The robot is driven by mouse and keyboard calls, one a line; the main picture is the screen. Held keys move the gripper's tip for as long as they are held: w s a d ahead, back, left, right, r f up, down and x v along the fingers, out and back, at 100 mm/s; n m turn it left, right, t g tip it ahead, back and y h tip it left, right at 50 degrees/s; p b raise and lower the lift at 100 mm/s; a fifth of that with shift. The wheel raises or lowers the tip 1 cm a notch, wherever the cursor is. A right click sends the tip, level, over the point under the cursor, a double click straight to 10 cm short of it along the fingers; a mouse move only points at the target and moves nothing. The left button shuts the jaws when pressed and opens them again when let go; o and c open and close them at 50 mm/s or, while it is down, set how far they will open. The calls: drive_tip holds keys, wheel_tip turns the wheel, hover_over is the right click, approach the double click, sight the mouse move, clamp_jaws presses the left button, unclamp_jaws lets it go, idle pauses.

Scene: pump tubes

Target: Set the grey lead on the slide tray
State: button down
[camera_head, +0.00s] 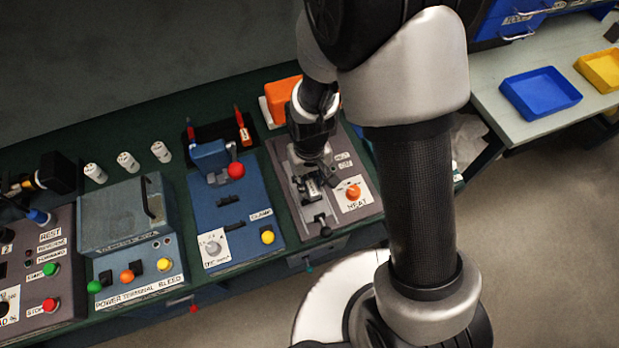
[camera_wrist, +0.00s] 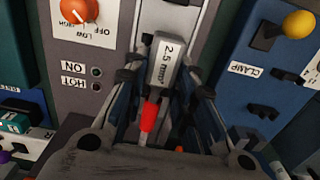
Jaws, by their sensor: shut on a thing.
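The grey lead (camera_wrist: 164,62), a block marked "2.5 mm²" with a red end (camera_wrist: 149,117), sits between the fingers of my gripper (camera_wrist: 166,82) in the wrist view. The fingers are shut on it from both sides. In the head view my gripper (camera_head: 311,150) is over the grey heat station, and the lead is hard to make out there. A pale metal slide (camera_head: 309,185) lies on that station below my gripper, which I take to be the slide tray. Its far part is hidden by my gripper, and I cannot tell whether the lead touches it.
The heat station has an orange knob (camera_head: 353,192) to the right of the slide. The blue clamp station (camera_head: 231,205) with a red ball lever (camera_head: 236,170) stands close on the left. An orange block (camera_head: 283,100) is behind. White cylinders (camera_head: 128,161) stand further left.

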drive_tip(key=shift+f+b, duration=1.45)
drive_tip(key=shift+f, duration=0.55)
drive_tip(key=shift+s+d+f, duration=0.1)
drive_tip(key=shift+s+f, duration=0.05)
drive_tip(key=shift+s, duration=0.1)
drive_tip(key=c, duration=1.2)
unclamp_jaws()
drive_tip(key=shift+w+f, duration=0.1)
drive_tip(key=shift+c, duration=0.2)
drive_tip(key=shift+w, duration=0.1)
drive_tip(key=shift+r, duration=0.3)
wheel_tip(320, 180, up, 10)
drive_tip(key=shift+r, duration=0.85)
